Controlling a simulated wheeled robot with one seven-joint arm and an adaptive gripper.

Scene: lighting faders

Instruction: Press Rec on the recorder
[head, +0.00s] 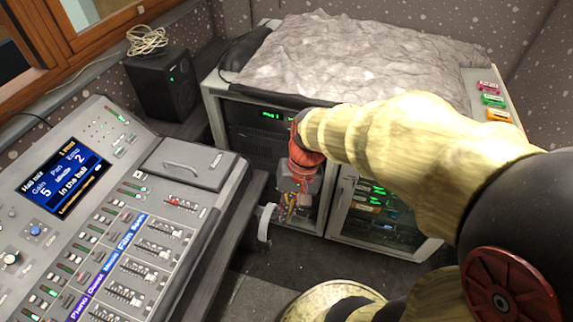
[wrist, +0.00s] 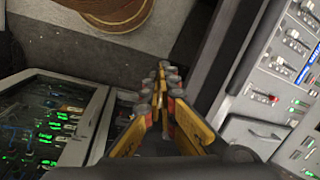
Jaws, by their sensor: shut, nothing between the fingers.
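My gripper (head: 290,205) hangs in front of the equipment cabinet, just right of the mixing desk, pointing down. In the wrist view its yellow fingers (wrist: 163,78) are closed together with nothing between them. A dark rack unit with a small green display (head: 271,115) sits in the upper left of the cabinet, partly behind my arm. I cannot tell which unit is the recorder, and no Rec button is legible. Several green-lit units show behind the glass door (head: 340,208), and also at the left of the wrist view (wrist: 52,130).
The mixing desk (head: 200,165) with its screen and faders fills the left. A grey cloth (head: 350,55) covers the cabinet top. Coloured cassette-like items (head: 491,100) lie at its right edge. A black speaker (head: 162,85) stands behind the desk. Dark floor shows below the cabinet.

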